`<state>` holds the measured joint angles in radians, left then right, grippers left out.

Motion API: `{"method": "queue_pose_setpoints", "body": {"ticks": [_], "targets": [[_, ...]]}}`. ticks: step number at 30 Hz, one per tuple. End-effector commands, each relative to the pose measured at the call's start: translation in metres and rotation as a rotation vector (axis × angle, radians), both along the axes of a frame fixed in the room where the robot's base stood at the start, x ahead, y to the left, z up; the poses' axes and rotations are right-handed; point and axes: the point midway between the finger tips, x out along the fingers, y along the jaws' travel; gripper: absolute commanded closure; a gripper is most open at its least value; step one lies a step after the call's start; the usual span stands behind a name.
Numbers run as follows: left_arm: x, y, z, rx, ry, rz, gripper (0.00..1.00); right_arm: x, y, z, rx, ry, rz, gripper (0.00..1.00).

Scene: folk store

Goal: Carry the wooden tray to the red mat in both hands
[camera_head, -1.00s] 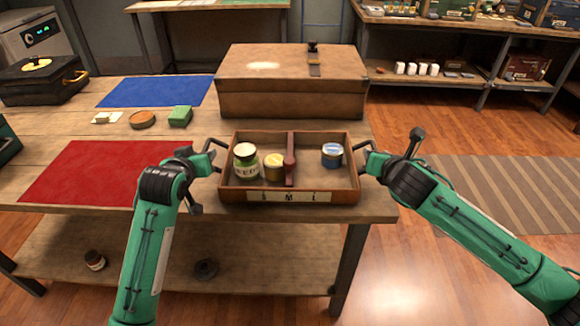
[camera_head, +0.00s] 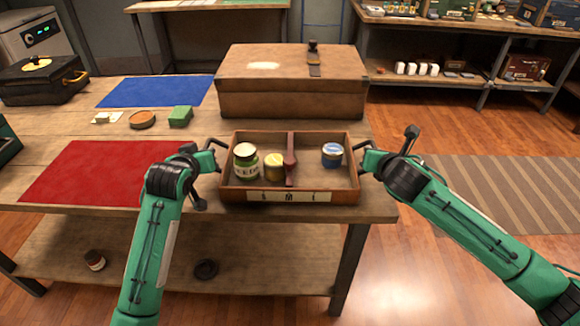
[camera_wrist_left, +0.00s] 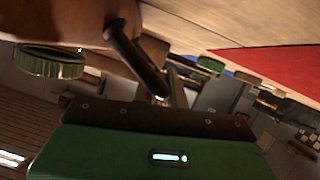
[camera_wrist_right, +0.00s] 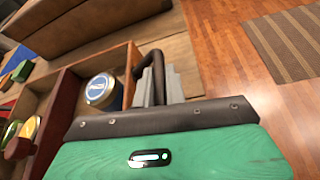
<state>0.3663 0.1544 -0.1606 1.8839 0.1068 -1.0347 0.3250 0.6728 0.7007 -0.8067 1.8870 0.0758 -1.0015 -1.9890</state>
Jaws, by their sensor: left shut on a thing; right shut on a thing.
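The wooden tray (camera_head: 325,180) is at the table's front right, with a dark handle on each short side and a red-brown divider (camera_head: 291,160). It holds a green-labelled jar (camera_head: 246,162), a yellow jar (camera_head: 274,167) and a blue-labelled jar (camera_head: 332,155). My left gripper (camera_head: 213,157) is shut on the left handle (camera_wrist_left: 135,60). My right gripper (camera_head: 366,160) is shut on the right handle (camera_wrist_right: 150,65). I cannot tell whether the tray touches the tabletop. The red mat (camera_head: 95,172) lies flat to the left, partly behind my left arm.
A large brown case (camera_head: 290,85) stands right behind the tray. A black case (camera_head: 42,80) stands far left.

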Motion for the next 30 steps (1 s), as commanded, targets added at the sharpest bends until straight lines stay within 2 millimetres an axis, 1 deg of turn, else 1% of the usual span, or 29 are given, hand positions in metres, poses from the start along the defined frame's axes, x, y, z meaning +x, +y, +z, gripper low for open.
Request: {"method": "queue_pose_setpoints", "body": {"ticks": [8, 13, 30], "targets": [[0.0, 0.001, 0.003, 0.001, -0.002, 0.001, 1.0, 0.001, -0.001, 0.003, -0.001, -0.003, -0.002, 1.0], [0.0, 0.001, 0.009, 0.003, -0.003, 0.002, 1.0, 0.001, -0.002, 0.009, -0.001, -0.003, -0.002, 1.0], [0.0, 0.002, 0.049, 0.002, -0.004, 0.002, 1.0, 0.001, -0.002, 0.049, -0.002, -0.003, -0.004, 1.0]]}}
